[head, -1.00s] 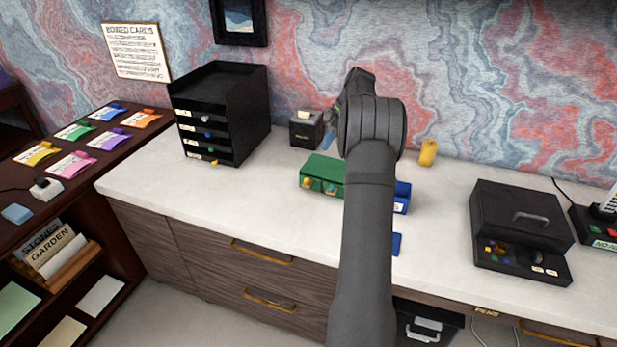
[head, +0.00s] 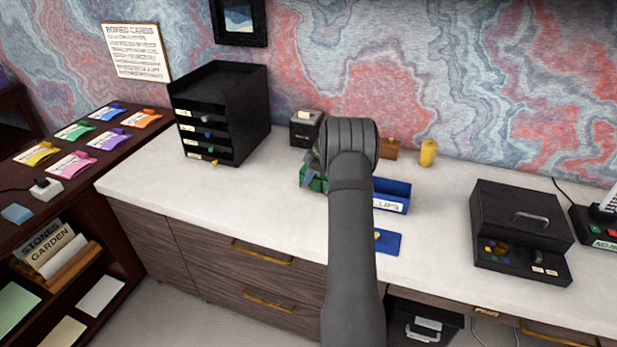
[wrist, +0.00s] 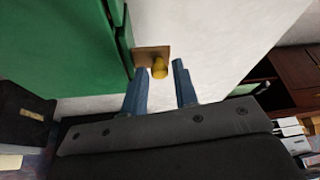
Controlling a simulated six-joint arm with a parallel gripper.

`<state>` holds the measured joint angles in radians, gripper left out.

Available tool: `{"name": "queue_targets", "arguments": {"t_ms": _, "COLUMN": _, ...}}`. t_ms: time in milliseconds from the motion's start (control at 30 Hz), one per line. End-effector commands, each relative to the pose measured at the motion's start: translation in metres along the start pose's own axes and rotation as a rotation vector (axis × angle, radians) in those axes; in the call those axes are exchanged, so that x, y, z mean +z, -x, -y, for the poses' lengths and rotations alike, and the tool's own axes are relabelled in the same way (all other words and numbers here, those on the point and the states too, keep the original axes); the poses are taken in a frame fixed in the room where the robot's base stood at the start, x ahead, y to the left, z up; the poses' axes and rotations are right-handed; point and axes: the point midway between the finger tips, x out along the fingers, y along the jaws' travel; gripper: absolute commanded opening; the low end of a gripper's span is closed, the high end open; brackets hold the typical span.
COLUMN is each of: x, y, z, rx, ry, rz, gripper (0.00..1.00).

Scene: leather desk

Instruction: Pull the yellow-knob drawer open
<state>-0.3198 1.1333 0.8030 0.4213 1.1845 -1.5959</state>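The green cabinet (head: 306,183) stands on the white desktop, mostly hidden behind my arm. In the wrist view, its green side (wrist: 50,45) fills the upper left. A yellow knob (wrist: 159,68) sticks out from a small tan front piece (wrist: 146,55) at the cabinet's edge. My gripper (wrist: 160,66) is open, with one blue finger on each side of the knob. Gaps show between the knob and both fingers, so I see no grip. In the head view my arm hides most of the gripper. I cannot tell how far the drawer is out.
A blue bin (head: 392,192) and a flat blue piece (head: 388,242) lie right of my arm. A black drawer tower (head: 240,115) stands left, a small black box (head: 304,128) behind. A yellow cylinder (head: 428,153) and a black case (head: 520,215) are farther right.

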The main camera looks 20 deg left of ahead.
Motion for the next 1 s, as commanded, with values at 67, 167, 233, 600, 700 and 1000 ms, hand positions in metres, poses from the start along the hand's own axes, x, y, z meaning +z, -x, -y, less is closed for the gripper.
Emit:
{"name": "queue_targets", "arguments": {"t_ms": 67, "x": 0.0, "y": -0.001, "z": 0.0, "rx": 0.0, "ry": 0.0, "rz": 0.0, "gripper": 0.27}}
{"name": "queue_targets", "arguments": {"t_ms": 167, "x": 0.0, "y": -0.001, "z": 0.0, "rx": 0.0, "ry": 0.0, "rz": 0.0, "gripper": 0.27}}
{"name": "queue_targets", "arguments": {"t_ms": 233, "x": 0.0, "y": -0.001, "z": 0.0, "rx": 0.0, "ry": 0.0, "rz": 0.0, "gripper": 0.27}}
{"name": "queue_targets", "arguments": {"t_ms": 600, "x": 0.0, "y": -0.001, "z": 0.001, "rx": 0.0, "ry": 0.0, "rz": 0.0, "gripper": 0.0}}
{"name": "queue_targets", "arguments": {"t_ms": 700, "x": -0.003, "y": -0.001, "z": 0.007, "rx": -0.001, "ry": 0.001, "rz": 0.0, "gripper": 0.0}}
{"name": "queue_targets", "arguments": {"t_ms": 1000, "x": -0.014, "y": -0.005, "z": 0.052, "rx": -0.001, "ry": 0.002, "rz": -0.001, "gripper": 0.0}}
